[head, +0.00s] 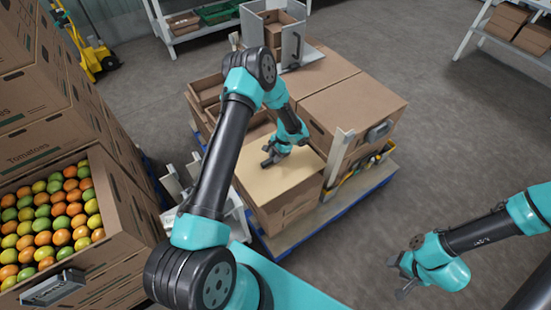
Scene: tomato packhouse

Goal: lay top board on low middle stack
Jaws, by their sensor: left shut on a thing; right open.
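A light tan board (288,178) lies flat over the low middle stack (292,210) of brown cartons, its edges close to the carton's rim. I cannot tell whether it fully rests on the stack or is just above it. My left gripper (268,157) is at the board's far left part, shut on the board; its fingertips are small and partly hidden by the wrist. My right gripper (403,278) is open and empty, low over the grey floor at the lower right.
Taller closed cartons (350,103) stand behind the low stack on a blue pallet (345,207). A pale upright post (338,157) stands at its right. Cartons of tomatoes (50,222) tower at left. A yellow pallet truck (95,55) stands behind.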

